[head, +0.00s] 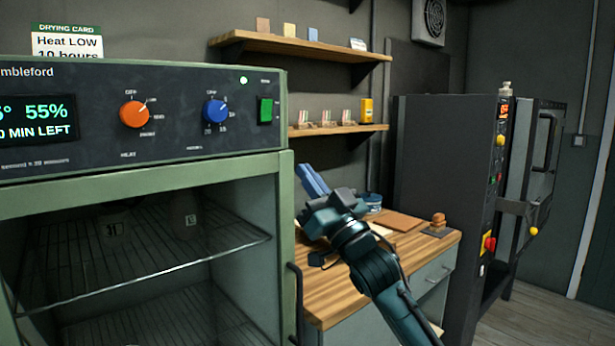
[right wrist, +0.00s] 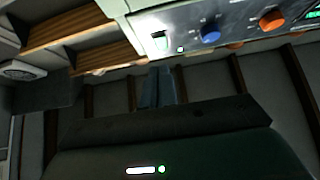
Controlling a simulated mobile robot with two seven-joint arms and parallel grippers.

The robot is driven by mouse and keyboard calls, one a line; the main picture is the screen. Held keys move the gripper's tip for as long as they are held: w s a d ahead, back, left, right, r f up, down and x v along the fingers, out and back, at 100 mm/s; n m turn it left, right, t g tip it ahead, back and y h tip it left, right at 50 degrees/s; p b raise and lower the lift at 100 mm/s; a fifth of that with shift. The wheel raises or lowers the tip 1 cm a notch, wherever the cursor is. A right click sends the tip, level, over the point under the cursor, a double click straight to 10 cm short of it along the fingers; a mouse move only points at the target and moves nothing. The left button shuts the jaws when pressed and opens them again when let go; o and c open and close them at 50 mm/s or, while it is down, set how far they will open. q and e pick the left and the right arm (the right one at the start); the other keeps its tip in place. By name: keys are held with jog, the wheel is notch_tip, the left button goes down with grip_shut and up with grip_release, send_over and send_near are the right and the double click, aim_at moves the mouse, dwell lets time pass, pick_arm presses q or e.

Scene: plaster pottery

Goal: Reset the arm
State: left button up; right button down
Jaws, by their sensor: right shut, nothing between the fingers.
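My right arm comes in from the lower right in the head view. My right gripper (head: 311,179) is raised over the wooden workbench, just right of the drying cabinet's front edge. Its blue fingers are together and point up and to the left, with nothing between them. In the right wrist view the shut fingers (right wrist: 158,87) show in the middle, below the cabinet's control panel. My left gripper is in neither view.
The green drying cabinet (head: 190,165) stands open at the left, with wire racks inside. The wooden workbench (head: 345,285) holds a stamp (head: 438,221) and a blue tin (head: 373,199). Two wall shelves (head: 290,44) hang above. A dark kiln (head: 440,190) stands at the right.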

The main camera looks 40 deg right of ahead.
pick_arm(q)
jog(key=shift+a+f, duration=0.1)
pick_arm(e)
jog(key=s+a+f+g+p, duration=0.1)
jog(key=a+f+g, duration=0.35)
jog(key=f, duration=0.95)
jog(key=s+a+f+g+p, duration=0.1)
jog(key=a+f+g, duration=0.3)
jog(key=f, duration=1)
pick_arm(q)
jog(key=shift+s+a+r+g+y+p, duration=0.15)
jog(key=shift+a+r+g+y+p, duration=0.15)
jog(key=shift+p, duration=0.3)
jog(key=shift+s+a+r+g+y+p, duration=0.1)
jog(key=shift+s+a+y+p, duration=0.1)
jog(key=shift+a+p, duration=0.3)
pick_arm(e)
jog(key=s+a+f+n+g, duration=0.1)
jog(key=s+a+f+g, duration=0.2)
jog(key=s+a+f, duration=0.3)
jog(key=s+a+f+n+g+y, duration=0.1)
jog(key=s+a+f+g, duration=0.2)
jog(key=s+a+f, duration=0.4)
jog(key=s+f, duration=0.6)
jog(key=s, duration=0.1)
jog(key=shift+f, duration=0.3)
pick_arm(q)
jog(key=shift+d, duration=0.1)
pick_arm(e)
jog(key=shift+g, duration=0.25)
